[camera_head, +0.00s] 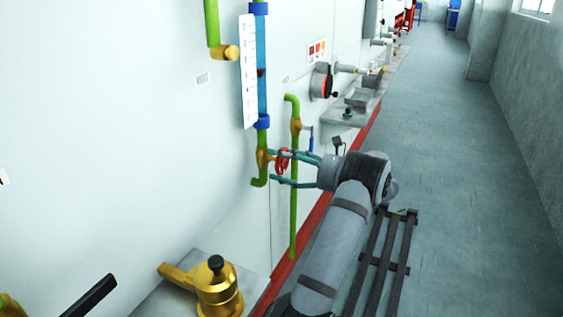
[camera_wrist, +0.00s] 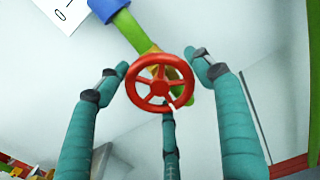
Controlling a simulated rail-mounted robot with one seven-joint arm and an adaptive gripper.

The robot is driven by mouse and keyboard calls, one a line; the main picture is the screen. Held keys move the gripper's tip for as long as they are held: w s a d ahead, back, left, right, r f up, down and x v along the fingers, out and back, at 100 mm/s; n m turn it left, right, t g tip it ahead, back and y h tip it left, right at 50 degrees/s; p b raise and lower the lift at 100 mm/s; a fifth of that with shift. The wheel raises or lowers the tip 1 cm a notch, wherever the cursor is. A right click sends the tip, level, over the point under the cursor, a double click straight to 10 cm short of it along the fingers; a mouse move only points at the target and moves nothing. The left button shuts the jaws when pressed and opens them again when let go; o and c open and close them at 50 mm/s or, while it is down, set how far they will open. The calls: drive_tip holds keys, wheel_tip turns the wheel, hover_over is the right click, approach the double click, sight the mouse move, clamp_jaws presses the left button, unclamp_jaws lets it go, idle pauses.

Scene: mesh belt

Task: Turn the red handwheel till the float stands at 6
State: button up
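The red handwheel (camera_head: 283,162) sits on a brass valve (camera_head: 262,160) at the foot of a blue sight tube (camera_head: 262,95). In the wrist view the handwheel (camera_wrist: 160,82) faces me, with a white mark at its lower right rim. My gripper (camera_head: 273,166) has three teal fingers spread around the handwheel. In the wrist view the left and right fingertips lie just outside the rim; contact is unclear.
A green pipe (camera_head: 293,200) with a blue-handled valve stands just right of the handwheel. A brass fitting (camera_head: 218,290) sits on a ledge below. A dial (camera_head: 321,82) and more fittings line the wall further back. The aisle floor (camera_head: 470,180) is open.

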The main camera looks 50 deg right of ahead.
sight(285, 161)
drive_tip(key=o, duration=0.3)
drive_tip(key=shift+o, duration=0.2)
drive_tip(key=v, duration=1.2)
drive_tip(key=x, duration=1.2)
drive_tip(key=shift+w+a, duration=0.1)
drive_tip(key=shift+w, duration=0.15)
drive_tip(key=shift+m, duration=0.3)
drive_tip(key=v, duration=0.4)
drive_tip(key=shift+s, duration=0.5)
drive_tip(key=shift+s, duration=0.1)
